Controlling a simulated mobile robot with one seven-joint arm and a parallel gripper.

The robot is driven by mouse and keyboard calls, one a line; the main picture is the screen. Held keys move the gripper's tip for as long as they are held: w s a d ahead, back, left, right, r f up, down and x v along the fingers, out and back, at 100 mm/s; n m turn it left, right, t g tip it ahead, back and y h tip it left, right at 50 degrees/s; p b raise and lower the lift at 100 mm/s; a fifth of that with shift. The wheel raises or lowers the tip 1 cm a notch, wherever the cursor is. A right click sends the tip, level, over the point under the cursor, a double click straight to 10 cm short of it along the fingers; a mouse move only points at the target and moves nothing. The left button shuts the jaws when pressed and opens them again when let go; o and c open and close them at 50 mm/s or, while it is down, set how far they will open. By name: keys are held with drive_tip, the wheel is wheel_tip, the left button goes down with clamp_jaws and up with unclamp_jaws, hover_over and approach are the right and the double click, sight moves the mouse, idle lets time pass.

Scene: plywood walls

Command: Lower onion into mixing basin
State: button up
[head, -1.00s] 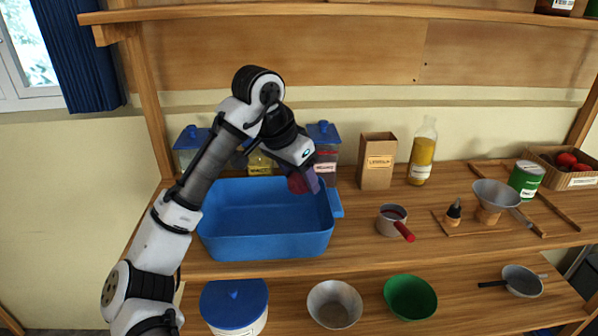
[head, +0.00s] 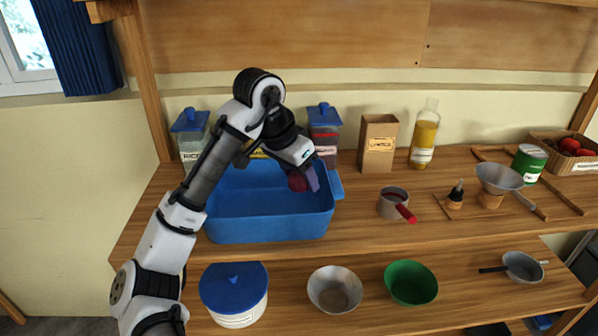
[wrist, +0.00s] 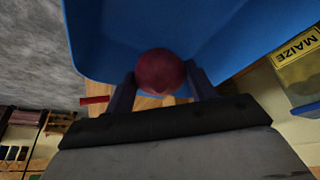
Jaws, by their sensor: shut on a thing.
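The onion (head: 297,181) is dark red and round. My gripper (head: 306,181) is shut on it, and in the wrist view the onion (wrist: 160,72) sits between the two fingers (wrist: 161,84). The mixing basin (head: 268,229) is a blue rectangular tub on the upper wooden shelf. In the head view the onion shows at the basin's right end, near the right wall and handle; its exact height over the floor of the basin is hard to tell. In the wrist view the blue basin (wrist: 215,30) fills the area beyond the onion.
Lidded jars (head: 324,133) stand behind the basin. A cardboard box (head: 378,145), an oil bottle (head: 424,135) and a small pot with a red handle (head: 392,203) are to its right. A lower shelf holds a blue-lidded tub (head: 234,290), a metal bowl (head: 335,290) and a green bowl (head: 411,284).

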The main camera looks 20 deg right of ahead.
drive_tip(key=shift+f+b, duration=1.4)
drive_tip(key=shift+f, duration=1.4)
idle(1.5)
idle(0.4)
drive_tip(key=o, duration=1.1)
